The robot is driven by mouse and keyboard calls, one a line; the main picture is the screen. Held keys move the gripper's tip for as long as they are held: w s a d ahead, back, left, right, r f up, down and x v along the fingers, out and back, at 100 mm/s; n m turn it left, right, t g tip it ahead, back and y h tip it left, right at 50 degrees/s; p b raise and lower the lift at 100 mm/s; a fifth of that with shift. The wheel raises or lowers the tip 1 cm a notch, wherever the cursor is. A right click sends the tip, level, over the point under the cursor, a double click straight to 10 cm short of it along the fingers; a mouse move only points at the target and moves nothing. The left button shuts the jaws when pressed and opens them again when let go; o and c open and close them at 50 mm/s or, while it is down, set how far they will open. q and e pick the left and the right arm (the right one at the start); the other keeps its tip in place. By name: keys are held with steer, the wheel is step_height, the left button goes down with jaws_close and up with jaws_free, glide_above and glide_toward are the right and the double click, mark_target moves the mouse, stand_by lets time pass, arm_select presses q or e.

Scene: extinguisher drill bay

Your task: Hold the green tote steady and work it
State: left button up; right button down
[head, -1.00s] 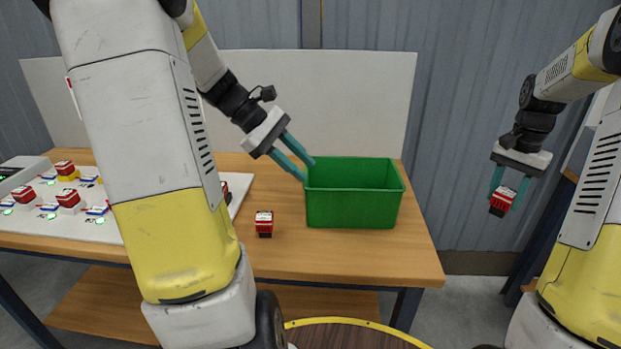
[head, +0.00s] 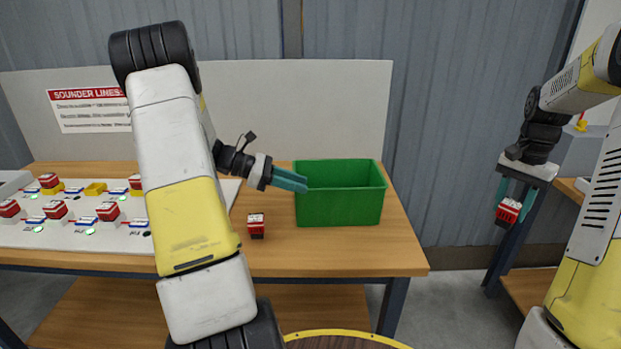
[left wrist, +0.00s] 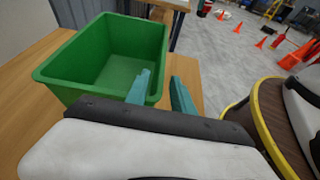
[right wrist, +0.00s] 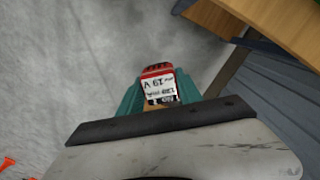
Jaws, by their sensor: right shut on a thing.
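The green tote (head: 340,209) stands upright and open-topped on the wooden table; its inside looks empty in the left wrist view (left wrist: 88,58). My left gripper (head: 305,184) is at the tote's left side in the head view. In the left wrist view its fingers (left wrist: 160,92) are apart, one overlapping the tote and one beyond its wall; whether they touch it I cannot tell. My right gripper (head: 514,203) is shut on a red-and-white block (right wrist: 160,85) with a printed label, held in the air right of the table.
Another red block (head: 256,226) stands on the table left of the tote. A white board (head: 100,236) with several red-topped units and green lights lies further left. A sign (head: 90,108) hangs behind. A round yellow-rimmed top (head: 345,341) is at the front.

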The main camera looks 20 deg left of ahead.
mark_target(318, 190)
arm_select(q)
steer(key=x, duration=0.6)
steer(key=shift+d+f, duration=0.1)
jaws_close()
stand_by(1.3)
